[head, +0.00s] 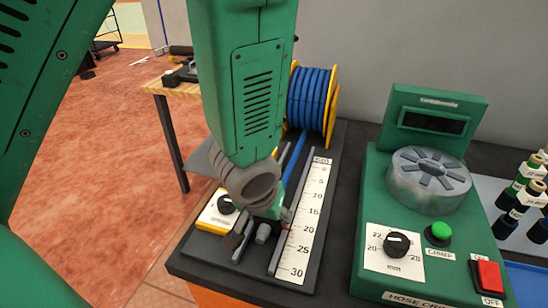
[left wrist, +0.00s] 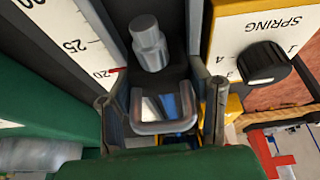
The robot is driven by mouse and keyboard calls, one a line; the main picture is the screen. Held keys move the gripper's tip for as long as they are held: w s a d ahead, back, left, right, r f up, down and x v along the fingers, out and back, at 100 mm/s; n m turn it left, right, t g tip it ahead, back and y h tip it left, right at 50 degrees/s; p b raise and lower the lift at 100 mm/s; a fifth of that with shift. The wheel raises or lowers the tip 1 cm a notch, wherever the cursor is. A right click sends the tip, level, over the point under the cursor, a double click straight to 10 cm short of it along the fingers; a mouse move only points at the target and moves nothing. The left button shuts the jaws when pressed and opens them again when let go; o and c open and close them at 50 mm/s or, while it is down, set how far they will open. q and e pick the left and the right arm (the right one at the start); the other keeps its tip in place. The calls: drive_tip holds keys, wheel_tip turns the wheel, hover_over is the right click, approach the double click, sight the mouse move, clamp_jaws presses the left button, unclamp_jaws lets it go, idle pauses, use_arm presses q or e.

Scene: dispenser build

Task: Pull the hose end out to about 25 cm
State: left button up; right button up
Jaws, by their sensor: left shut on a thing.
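The blue hose (head: 295,158) runs from the blue reel (head: 313,98) down a channel beside the white cm ruler (head: 308,215). Its grey metal hose end (head: 263,232) shows just below my left gripper (head: 258,212). In the left wrist view the metal end (left wrist: 148,45) sticks out past my left gripper (left wrist: 160,108), which is shut on the hose end. A bit of blue shows between the fingers. A red pointer (left wrist: 114,70) beside the hose end stands at about 20 on the ruler. My arm hides part of the hose. My right gripper is not in view.
A yellow-edged spring box with a black knob (head: 226,204) stands left of the channel. The green hose crimper (head: 430,165) stands to the right, with a grey die head, a green button and a red switch (head: 488,275). The channel below the hose end looks clear.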

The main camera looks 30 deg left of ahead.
sight(267, 233)
use_arm(q)
drive_tip(key=shift+s+d+p, duration=0.15)
drive_tip(key=shift+s+p, duration=0.1)
drive_tip(key=shift+s, duration=0.4)
drive_tip(key=shift+s+d+p, duration=0.15)
drive_tip(key=shift+s+p, duration=0.1)
drive_tip(key=shift+s, duration=0.35)
idle(0.3)
drive_tip(key=o, duration=1.5)
drive_tip(key=shift+s, duration=0.1)
drive_tip(key=shift+c, duration=0.2)
drive_tip(key=shift+s+d+r, duration=0.15)
drive_tip(key=shift+d, duration=0.05)
drive_tip(key=shift+w+d, duration=0.1)
drive_tip(key=shift+w, duration=0.15)
drive_tip(key=shift+w+a+f+b, duration=0.25)
drive_tip(key=shift+w+a+b, duration=0.25)
drive_tip(key=shift+w, duration=0.25)
